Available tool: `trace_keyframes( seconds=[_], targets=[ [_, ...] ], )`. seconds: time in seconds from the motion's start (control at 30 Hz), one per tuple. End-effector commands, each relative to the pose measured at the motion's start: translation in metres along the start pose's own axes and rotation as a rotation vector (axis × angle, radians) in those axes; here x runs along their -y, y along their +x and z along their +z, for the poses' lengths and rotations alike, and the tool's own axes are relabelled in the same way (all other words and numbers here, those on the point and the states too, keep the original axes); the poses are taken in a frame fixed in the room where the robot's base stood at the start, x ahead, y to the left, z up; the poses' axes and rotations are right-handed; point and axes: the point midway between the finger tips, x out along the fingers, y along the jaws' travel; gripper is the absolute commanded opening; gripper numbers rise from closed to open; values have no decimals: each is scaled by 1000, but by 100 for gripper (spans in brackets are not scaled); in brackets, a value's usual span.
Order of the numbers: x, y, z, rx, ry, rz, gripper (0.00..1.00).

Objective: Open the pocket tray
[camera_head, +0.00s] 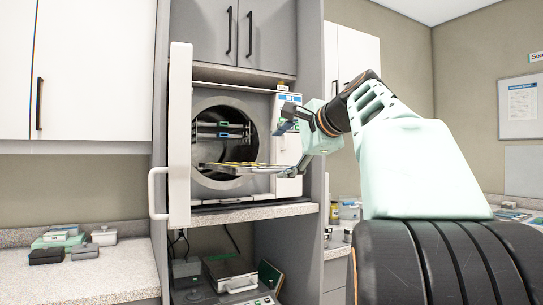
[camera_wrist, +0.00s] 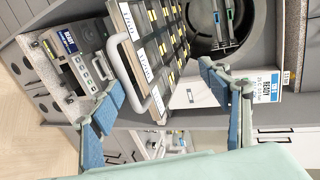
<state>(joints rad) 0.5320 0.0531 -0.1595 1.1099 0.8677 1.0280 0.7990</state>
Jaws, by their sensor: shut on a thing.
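The pocket tray (camera_head: 232,168) sticks out flat from the round autoclave chamber (camera_head: 205,120) in the head view. In the wrist view the tray (camera_wrist: 157,42) shows rows of dark pockets with yellow bits, white labels along its front and a pale loop handle (camera_wrist: 138,88). The exact finger contact is hard to make out. The tray's inner end is hidden in the chamber.
The autoclave's white door (camera_head: 180,135) stands swung open at the left, with a loop handle. Blue-ended racks (camera_head: 220,130) sit higher in the chamber. A grey counter (camera_head: 80,272) holds small boxes at left. A shelf below holds more equipment (camera_head: 232,275).

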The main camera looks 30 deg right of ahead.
Motion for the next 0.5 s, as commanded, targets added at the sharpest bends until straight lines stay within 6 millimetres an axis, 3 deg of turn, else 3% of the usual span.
trace_keyframes(
  seconds=[0.03, 0.1, 0.5],
  targets=[
    [26, -22, 4, -16, -14, -56, 48],
    [24, -26, 4, -14, -13, -54, 25],
    [15, -49, 6, -8, -14, -42, 25]
  ],
)
